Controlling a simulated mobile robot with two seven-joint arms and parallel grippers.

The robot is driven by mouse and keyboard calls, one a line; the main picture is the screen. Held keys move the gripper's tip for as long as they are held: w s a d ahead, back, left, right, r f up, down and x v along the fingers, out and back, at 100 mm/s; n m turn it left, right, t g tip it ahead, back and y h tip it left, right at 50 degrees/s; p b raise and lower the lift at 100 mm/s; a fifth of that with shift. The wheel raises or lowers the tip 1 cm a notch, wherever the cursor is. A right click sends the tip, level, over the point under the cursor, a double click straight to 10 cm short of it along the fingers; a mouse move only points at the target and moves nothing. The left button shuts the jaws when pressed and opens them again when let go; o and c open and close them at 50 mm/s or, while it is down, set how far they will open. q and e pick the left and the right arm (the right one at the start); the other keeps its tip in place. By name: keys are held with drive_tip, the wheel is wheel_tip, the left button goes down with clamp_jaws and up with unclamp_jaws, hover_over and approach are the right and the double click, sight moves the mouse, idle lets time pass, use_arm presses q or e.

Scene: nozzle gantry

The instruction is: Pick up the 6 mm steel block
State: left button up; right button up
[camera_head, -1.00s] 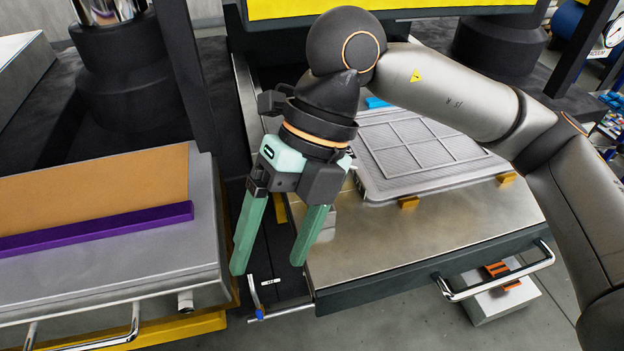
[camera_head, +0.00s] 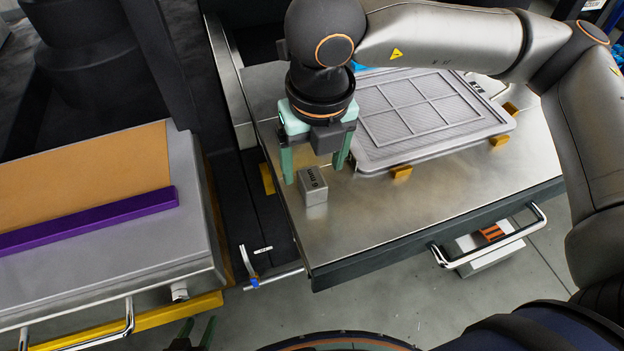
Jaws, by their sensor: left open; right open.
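The steel block (camera_head: 315,196), a small grey cube with a dark marking on its top, sits on the metal plate near its left side. My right gripper (camera_head: 313,173) is open, with green fingers pointing down. Its fingertips show just behind the block in the picture, one to each side. I cannot tell how high they are above the plate. The block is not held. My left gripper (camera_head: 199,326) shows only in part at the bottom edge, with its two green fingers apart and nothing seen between them.
A grey framed mesh panel (camera_head: 430,150) lies on the plate (camera_head: 440,196), with yellow blocks (camera_head: 401,172) at its edge. A drawer handle (camera_head: 500,243) juts from the front. At left stands a bench with an orange sheet (camera_head: 80,175) and a purple bar (camera_head: 90,220).

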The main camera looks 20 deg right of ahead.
sight(312, 178)
drive_tip(key=shift+w+f+p, duration=0.2)
drive_tip(key=shift+f+p, duration=0.25)
drive_tip(key=shift+f, duration=1.8)
clamp_jaws()
drive_tip(key=shift+r, duration=0.1)
